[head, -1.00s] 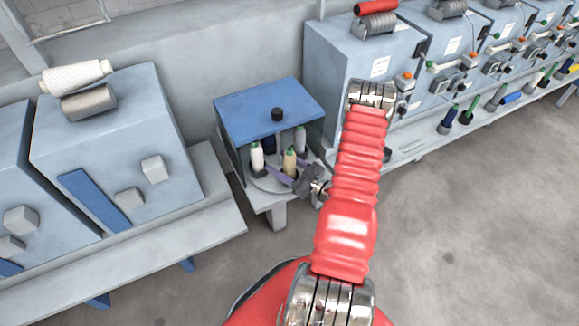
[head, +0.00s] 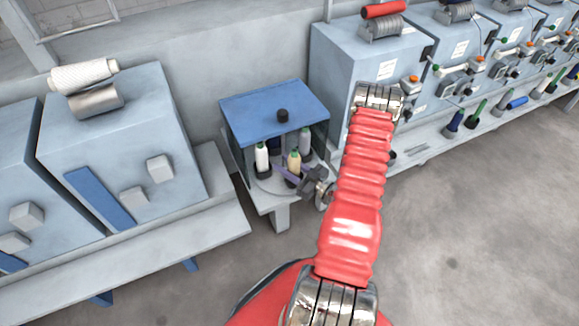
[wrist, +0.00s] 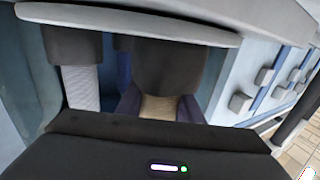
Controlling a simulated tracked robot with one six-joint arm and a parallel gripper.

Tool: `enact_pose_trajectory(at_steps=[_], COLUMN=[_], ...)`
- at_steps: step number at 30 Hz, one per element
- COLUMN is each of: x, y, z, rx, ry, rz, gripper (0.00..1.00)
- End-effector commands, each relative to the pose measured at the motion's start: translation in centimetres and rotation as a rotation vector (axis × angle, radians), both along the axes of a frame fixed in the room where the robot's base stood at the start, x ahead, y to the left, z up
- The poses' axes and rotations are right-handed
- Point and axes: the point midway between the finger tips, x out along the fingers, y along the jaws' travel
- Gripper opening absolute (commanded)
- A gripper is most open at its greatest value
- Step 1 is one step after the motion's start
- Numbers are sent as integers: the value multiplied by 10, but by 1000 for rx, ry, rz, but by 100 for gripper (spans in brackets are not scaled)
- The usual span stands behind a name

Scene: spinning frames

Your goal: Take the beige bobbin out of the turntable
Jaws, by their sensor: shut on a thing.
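The beige bobbin (head: 293,163) stands roughly upright at the front of the turntable (head: 262,187), inside the blue-topped cabinet. My gripper (head: 291,173) reaches in from the right, with purple fingers shut around the bobbin. In the wrist view, the beige body (wrist: 158,107) sits between the two fingers, with its dark base (wrist: 168,65) above it in the picture. I cannot tell whether that base touches the disc. A white bobbin (head: 262,157) stands to the left, a grey one (head: 304,142) behind right and a dark blue one (head: 273,143) behind.
A machine with a white roll (head: 83,75) stands left. Machines (head: 365,65) and a shelf with several bobbins line the right. The floor (head: 450,230) at front right is clear.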

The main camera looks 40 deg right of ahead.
Motion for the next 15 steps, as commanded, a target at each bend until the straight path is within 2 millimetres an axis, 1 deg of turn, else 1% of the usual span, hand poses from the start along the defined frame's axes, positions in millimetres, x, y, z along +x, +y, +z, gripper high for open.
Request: enact_pose_trajectory(at_steps=[5,8,15], x=[0,0,1], y=[0,0,0], z=[8,16,48], rx=[-1,-2,-2], ry=[-1,-1,-2], rz=[0,1,1], gripper=[9,9,9])
